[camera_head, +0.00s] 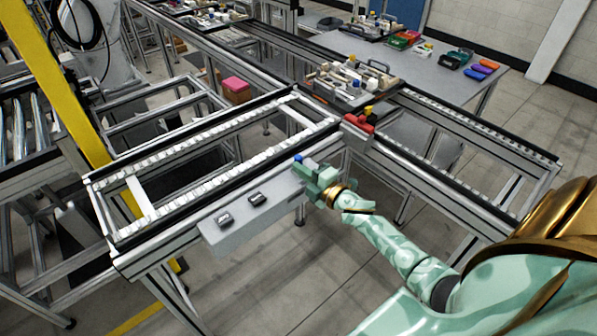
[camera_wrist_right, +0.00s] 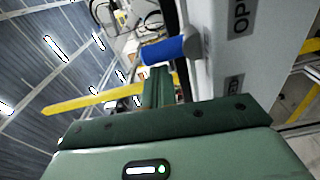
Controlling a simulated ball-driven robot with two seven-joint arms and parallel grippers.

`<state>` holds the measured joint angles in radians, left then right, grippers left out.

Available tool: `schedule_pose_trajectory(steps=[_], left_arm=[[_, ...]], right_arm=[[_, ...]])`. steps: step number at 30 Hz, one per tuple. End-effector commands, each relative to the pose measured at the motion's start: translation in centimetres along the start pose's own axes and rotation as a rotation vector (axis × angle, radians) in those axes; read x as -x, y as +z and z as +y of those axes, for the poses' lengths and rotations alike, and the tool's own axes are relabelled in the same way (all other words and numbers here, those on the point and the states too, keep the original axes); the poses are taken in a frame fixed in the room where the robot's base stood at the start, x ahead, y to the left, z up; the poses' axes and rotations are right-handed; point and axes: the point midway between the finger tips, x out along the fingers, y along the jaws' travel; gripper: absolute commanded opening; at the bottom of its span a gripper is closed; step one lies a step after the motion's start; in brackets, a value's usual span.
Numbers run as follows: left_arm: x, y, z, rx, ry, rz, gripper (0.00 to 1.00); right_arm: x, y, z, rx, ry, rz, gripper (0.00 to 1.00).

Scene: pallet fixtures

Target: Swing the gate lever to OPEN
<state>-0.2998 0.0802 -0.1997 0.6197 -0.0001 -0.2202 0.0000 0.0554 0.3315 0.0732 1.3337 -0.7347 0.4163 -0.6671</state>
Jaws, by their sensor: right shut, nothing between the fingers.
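The gate lever shows as a blue handle (camera_wrist_right: 165,51) on a grey hub in the right wrist view. It stands out from a pale panel (camera_wrist_right: 210,75) marked with dark labels, one starting "OP", the rest cut off. In the head view its blue tip (camera_head: 298,159) shows at the right end of the grey panel (camera_head: 240,228) on the conveyor's near side. My right gripper (camera_head: 308,172) is at that end, close by the lever. In the wrist view its fingers (camera_wrist_right: 158,74) are shut and empty, just beneath the blue handle; I cannot tell whether they touch it.
A red fixture (camera_head: 358,123) is at the conveyor corner, and a tray of parts (camera_head: 388,92) lies behind. Open floor is in front.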

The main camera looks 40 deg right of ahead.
Motion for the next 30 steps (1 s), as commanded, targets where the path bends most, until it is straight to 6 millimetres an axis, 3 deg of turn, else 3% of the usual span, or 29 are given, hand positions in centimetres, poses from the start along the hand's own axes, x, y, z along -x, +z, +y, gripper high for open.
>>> schedule_pose_trajectory(steps=[15, 30], left_arm=[[1.3, -0.3, -0.1, 0.0, -0.002, 0.007, 0.36], [1.5, -0.4, -0.1, 0.0, -0.002, 0.008, 0.36]], right_arm=[[0.1, 2.1, 0.6, -0.427, 0.029, 0.0, 0.0], [0.2, 2.8, 0.5, -0.585, 0.04, 0.0, 0.0]])
